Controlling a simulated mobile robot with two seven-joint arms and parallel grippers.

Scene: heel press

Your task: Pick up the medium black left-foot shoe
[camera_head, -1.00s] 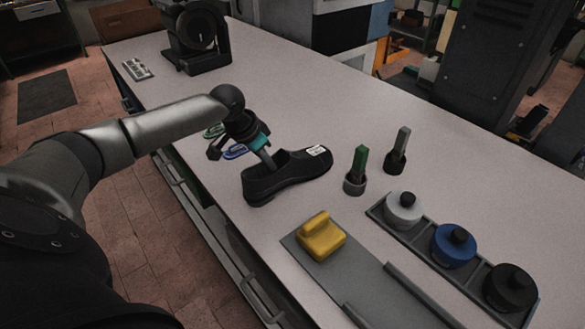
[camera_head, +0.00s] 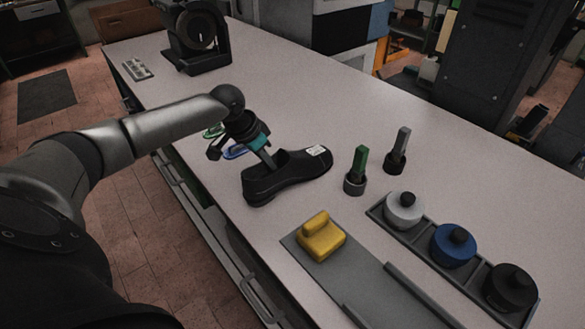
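The black shoe (camera_head: 290,175) lies upright on the pale workbench, with its toe pointing right and a small white label on its upper. My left gripper (camera_head: 266,160) is at the heel end of the shoe, with a finger reaching down at the shoe's opening. The other finger is hidden or hard to make out, so I cannot tell whether the gripper is closed on the heel. My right gripper is not in view.
A green-handled tool (camera_head: 358,168) and a grey-handled tool (camera_head: 398,150) stand in holders right of the shoe. A yellow block (camera_head: 320,238) sits in front on a grey plate. White (camera_head: 404,209), blue (camera_head: 452,245) and black (camera_head: 510,288) pots stand in a rack.

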